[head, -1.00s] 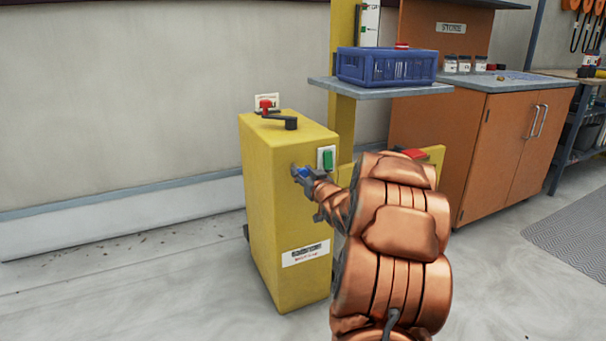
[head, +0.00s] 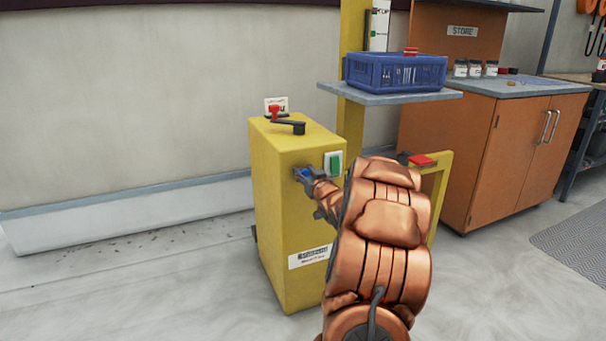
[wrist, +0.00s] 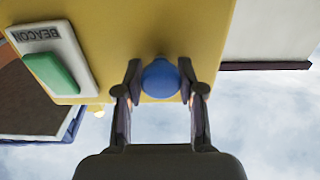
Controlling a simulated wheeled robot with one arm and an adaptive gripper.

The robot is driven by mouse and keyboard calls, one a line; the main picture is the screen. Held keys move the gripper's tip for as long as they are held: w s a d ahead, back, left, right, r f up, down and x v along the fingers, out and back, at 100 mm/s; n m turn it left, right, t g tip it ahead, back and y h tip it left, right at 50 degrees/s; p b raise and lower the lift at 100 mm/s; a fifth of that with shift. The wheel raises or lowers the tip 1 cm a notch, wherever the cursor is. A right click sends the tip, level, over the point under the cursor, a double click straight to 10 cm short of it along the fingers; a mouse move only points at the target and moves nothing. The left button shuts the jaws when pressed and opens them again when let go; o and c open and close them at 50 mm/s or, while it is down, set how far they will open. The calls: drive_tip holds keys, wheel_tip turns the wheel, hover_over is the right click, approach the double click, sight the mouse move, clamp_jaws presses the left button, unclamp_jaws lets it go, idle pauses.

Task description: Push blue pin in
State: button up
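The blue pin (wrist: 160,79) shows as a round blue knob against the yellow cabinet face in the wrist view. It also shows small in the head view (head: 305,173), on the front of the yellow cabinet (head: 278,215). My gripper (wrist: 160,85) has its two fingers on either side of the blue knob. The fingertips sit close to the knob's sides and appear to touch it. How far the pin stands out from the cabinet is hidden behind the knob.
A green rocker switch (wrist: 52,74) labelled BEACON sits beside the pin. A black crank with a red knob (head: 288,126) is on the cabinet top. A blue crate (head: 396,72) rests on a grey platform (head: 390,96) above and behind.

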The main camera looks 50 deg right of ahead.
drive_tip(key=o, duration=0.4)
drive_tip(key=v, duration=1.2)
idle(0.6)
